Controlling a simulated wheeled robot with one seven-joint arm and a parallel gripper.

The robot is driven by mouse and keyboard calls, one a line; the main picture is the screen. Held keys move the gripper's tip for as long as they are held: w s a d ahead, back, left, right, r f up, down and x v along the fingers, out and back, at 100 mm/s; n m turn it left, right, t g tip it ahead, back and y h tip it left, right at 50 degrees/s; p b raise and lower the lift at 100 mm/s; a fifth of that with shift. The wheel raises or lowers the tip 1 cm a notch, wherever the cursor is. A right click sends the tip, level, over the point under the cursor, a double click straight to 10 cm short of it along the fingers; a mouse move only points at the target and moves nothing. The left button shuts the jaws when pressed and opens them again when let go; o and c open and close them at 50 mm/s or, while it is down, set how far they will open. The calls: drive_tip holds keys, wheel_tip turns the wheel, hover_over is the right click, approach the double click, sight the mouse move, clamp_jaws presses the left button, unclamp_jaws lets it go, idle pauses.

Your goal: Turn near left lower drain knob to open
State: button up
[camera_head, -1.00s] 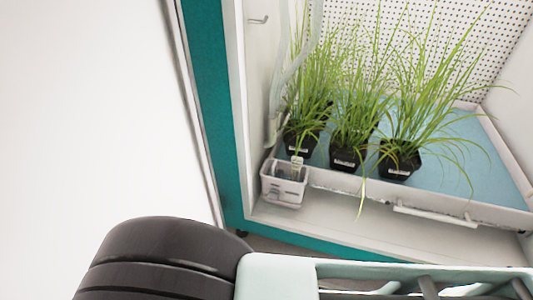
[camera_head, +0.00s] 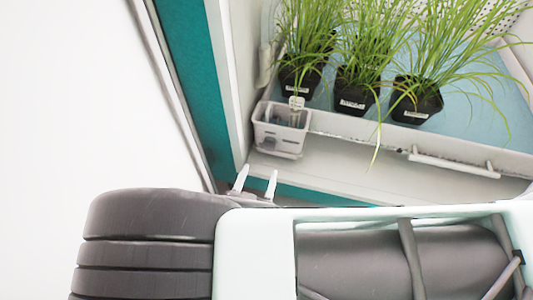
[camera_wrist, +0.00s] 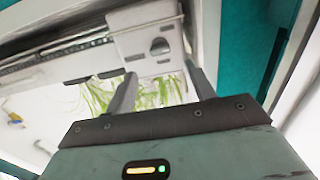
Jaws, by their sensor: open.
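I cannot make out the drain knob for certain in either view. My gripper (camera_head: 256,182) is open and empty; its two pale fingertips rise above my arm, in front of the chamber's lower left front corner. In the wrist view my gripper (camera_wrist: 160,72) has its fingers spread apart, with nothing between them. A small yellow and blue piece (camera_wrist: 14,119) shows at the left of the wrist view, too small to identify.
A small white basket (camera_head: 281,140) with a tag hangs at the left front corner of the blue-lined tray (camera_head: 340,128). Several potted grasses (camera_head: 357,98) stand on the tray. A teal door-frame post (camera_head: 195,85) stands left of them. My arm covers the bottom of the head view.

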sight(267, 149)
drive_tip(key=b+x, duration=0.2)
drive_tip(key=x, duration=0.4)
drive_tip(key=shift+w+f, duration=0.15)
drive_tip(key=shift+w, duration=0.05)
drive_tip(key=shift+b+x, duration=0.35)
drive_tip(key=shift+x, duration=0.55)
drive_tip(key=c, duration=1)
